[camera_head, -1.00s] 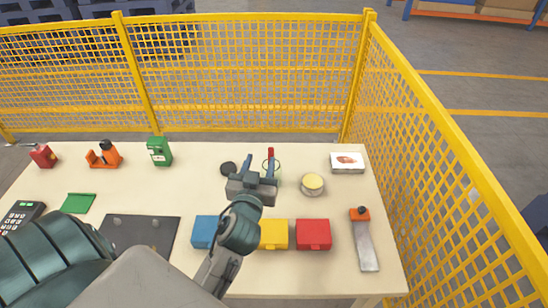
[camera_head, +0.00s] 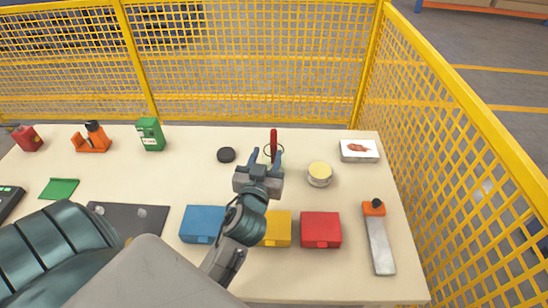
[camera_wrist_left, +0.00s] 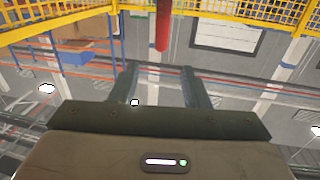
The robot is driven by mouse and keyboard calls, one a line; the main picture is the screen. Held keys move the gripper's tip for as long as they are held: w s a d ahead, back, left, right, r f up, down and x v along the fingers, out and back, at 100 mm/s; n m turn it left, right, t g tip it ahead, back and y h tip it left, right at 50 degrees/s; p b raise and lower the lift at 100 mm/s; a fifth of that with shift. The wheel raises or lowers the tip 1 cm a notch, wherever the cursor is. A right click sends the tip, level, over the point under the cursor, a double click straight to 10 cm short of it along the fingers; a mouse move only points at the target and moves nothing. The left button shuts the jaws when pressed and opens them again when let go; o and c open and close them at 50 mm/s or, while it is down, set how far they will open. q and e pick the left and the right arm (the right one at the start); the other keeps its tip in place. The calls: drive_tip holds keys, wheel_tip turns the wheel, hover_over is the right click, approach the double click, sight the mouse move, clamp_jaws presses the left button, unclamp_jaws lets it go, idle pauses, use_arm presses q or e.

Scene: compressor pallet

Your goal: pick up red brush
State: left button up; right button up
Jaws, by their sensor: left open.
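The red brush (camera_head: 273,141) shows as an upright red handle with a ring around it, near the back edge of the table in the head view. Its lower part is partly hidden by my gripper. My left gripper (camera_head: 266,155) is open and empty just in front of it, fingers pointing to the back. In the left wrist view the red handle of the brush (camera_wrist_left: 163,28) hangs at the top centre, beyond the open fingertips (camera_wrist_left: 159,70) and apart from them. My right gripper is not in view.
A black puck (camera_head: 226,155) lies left of the gripper and a yellow-topped tin (camera_head: 319,174) right. Blue (camera_head: 202,224), yellow (camera_head: 277,229) and red (camera_head: 321,230) boxes stand in front. A scraper (camera_head: 379,242) lies right. A yellow fence (camera_head: 240,105) stands behind the table.

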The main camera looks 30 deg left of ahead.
sight(273, 135)
use_arm(q)
drive_tip(key=p+x, duration=0.1)
drive_tip(key=x, duration=0.4)
drive_tip(key=shift+r, duration=0.1)
drive_tip(key=shift+w+a+p, duration=0.25)
drive_tip(key=shift+w+p, duration=0.3)
drive_tip(key=p+x, duration=0.1)
drive_tip(key=x, duration=0.2)
drive_tip(key=shift+w+a, duration=0.15)
drive_tip(key=shift+w, duration=0.05)
drive_tip(key=shift+w+a+f+p, duration=0.15)
drive_tip(key=shift+w+f+p, duration=0.1)
drive_tip(key=shift+f+p, duration=0.05)
drive_tip(key=shift+w, duration=0.1)
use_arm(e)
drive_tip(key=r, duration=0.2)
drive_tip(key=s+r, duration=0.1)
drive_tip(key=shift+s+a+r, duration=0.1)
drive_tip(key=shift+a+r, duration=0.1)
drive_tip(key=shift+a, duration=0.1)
use_arm(q)
clamp_jaws()
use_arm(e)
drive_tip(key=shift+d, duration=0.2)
